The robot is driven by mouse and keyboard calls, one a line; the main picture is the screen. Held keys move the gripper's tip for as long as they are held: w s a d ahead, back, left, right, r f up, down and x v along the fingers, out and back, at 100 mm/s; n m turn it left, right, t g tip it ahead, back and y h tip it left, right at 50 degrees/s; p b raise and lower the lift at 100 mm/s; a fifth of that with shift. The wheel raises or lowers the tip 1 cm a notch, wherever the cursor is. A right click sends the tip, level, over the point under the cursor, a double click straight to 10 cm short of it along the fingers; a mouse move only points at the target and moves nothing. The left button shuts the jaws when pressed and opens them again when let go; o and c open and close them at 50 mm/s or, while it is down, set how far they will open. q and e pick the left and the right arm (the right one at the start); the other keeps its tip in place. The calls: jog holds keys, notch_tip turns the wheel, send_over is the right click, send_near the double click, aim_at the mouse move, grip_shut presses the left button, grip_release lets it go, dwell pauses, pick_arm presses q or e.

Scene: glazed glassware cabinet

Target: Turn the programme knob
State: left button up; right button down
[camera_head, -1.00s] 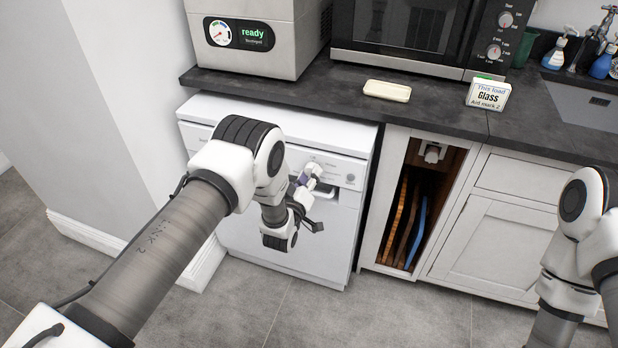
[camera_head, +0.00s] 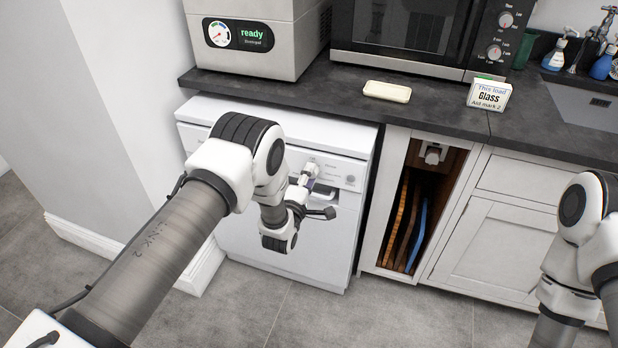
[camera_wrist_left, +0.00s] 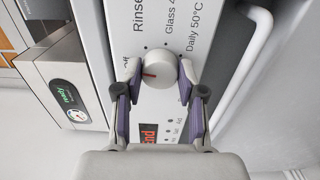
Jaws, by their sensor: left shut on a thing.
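The programme knob (camera_wrist_left: 160,69) is a round pale dial with a red mark on the white dishwasher's panel. In the left wrist view its red mark points left, towards the "Off" label. Labels reading Rinse, Glass and Daily 50°C run beside it. My left gripper (camera_wrist_left: 158,76) is shut on the knob, with one purple-padded finger on each side. In the head view the left gripper (camera_head: 309,172) is at the front panel of the dishwasher (camera_head: 322,250), and the knob is hidden behind it. My right gripper is out of view.
A card (camera_head: 488,95) reading "This load Glass" stands on the dark worktop (camera_head: 440,115), right of a pale yellow bar (camera_head: 387,92). A lit red display (camera_wrist_left: 149,132) is near the knob. An open slot with boards (camera_head: 408,215) is right of the dishwasher.

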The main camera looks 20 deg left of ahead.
pick_arm(q)
jog(key=shift+r+n, duration=0.1)
jog(key=shift+n, duration=0.7)
jog(key=o, duration=1.2)
jog(key=shift+w, duration=0.1)
jog(key=shift+c, duration=0.2)
jog(key=s, duration=1.2)
jog(key=shift+a, duration=0.2)
